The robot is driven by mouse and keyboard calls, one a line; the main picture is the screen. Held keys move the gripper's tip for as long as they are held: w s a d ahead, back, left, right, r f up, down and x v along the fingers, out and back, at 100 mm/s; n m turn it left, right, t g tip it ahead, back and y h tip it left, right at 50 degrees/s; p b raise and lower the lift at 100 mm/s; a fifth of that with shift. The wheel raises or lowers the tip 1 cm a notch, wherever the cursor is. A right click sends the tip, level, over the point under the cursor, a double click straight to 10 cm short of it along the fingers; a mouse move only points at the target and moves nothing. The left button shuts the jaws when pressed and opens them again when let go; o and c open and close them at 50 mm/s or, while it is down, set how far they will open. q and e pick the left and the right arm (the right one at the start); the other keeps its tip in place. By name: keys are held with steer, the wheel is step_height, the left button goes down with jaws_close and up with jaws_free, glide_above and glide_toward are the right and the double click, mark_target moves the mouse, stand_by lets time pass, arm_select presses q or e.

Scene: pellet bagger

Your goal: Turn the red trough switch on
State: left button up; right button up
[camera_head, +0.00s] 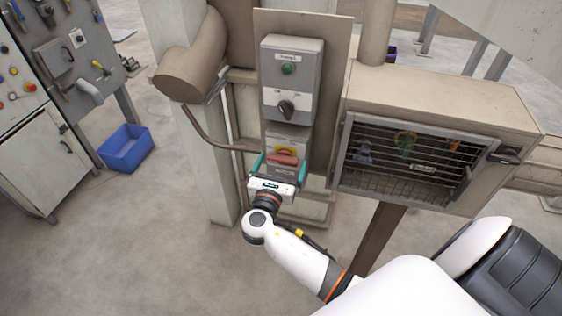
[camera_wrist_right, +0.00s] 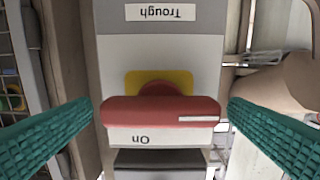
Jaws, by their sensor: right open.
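The red trough switch (camera_head: 284,157) is a red bar handle on a yellow plate, low on a grey panel post. In the right wrist view the red handle (camera_wrist_right: 160,112) lies horizontal, with a white mark near its right end. An "On" label (camera_wrist_right: 142,139) and a "Trough" label (camera_wrist_right: 161,13) appear upside down there. My right gripper (camera_head: 280,167) is open in front of the switch. Its teal fingers (camera_wrist_right: 160,118) stand one at each end of the handle, with no clear grip on it. My left gripper is not in view.
A grey control box (camera_head: 291,80) with a green button and black rotary knob sits above the switch. A caged cabinet (camera_head: 415,160) stands to the right, a pipe (camera_head: 190,65) to the left. A blue bin (camera_head: 126,148) rests on the floor at left.

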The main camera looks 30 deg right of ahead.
steer(key=shift+w+d, duration=0.1)
steer(key=shift+d, duration=0.1)
steer(key=c, duration=1)
